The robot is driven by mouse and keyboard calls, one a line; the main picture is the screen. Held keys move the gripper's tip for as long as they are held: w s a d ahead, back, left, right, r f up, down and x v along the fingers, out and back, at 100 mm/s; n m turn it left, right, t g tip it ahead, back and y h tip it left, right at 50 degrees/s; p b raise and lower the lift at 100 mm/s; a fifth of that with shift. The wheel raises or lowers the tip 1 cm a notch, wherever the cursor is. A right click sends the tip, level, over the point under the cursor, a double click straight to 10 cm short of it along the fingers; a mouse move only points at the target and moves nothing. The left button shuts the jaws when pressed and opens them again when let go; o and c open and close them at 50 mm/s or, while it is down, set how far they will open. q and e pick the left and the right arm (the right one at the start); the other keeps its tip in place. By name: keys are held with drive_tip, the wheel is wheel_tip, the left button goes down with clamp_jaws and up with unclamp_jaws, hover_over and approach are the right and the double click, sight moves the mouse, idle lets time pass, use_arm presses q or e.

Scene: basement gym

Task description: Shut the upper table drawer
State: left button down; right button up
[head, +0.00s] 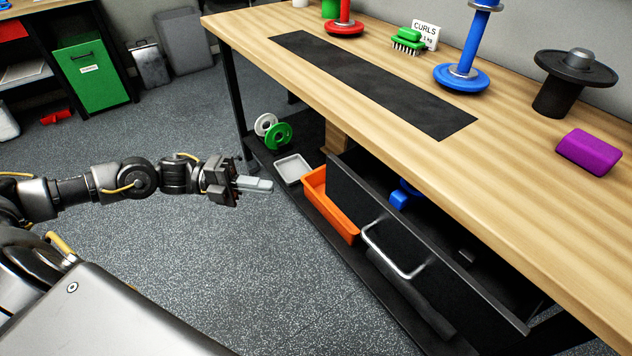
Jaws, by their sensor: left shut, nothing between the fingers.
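The upper table drawer (352,204) is black and hangs pulled out from under the wooden tabletop. Its front faces the lower left and carries a silver bar handle (394,262). Through the gap at its top I see a blue object (399,199) inside; the rest of the inside is mostly hidden. My left gripper (270,185) is shut and empty, in the air to the left of the drawer front and apart from it. My right gripper does not show.
The wooden table (380,95) bears a black mat, dumbbells, a green brush and a purple block (589,152). On the low shelf are an orange bin (330,203), a grey tray (292,169) and weight plates. A green cabinet (91,77) stands behind. The floor (245,265) before the drawer is clear.

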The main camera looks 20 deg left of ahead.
use_arm(q)
drive_tip(key=w+d, duration=0.2)
drive_tip(key=d, duration=0.1)
drive_tip(key=w+d, duration=0.1)
drive_tip(key=d, duration=0.2)
drive_tip(key=w+d, duration=0.2)
drive_tip(key=d, duration=0.2)
drive_tip(key=shift+w, duration=0.3)
drive_tip(key=shift+w+d, duration=0.1)
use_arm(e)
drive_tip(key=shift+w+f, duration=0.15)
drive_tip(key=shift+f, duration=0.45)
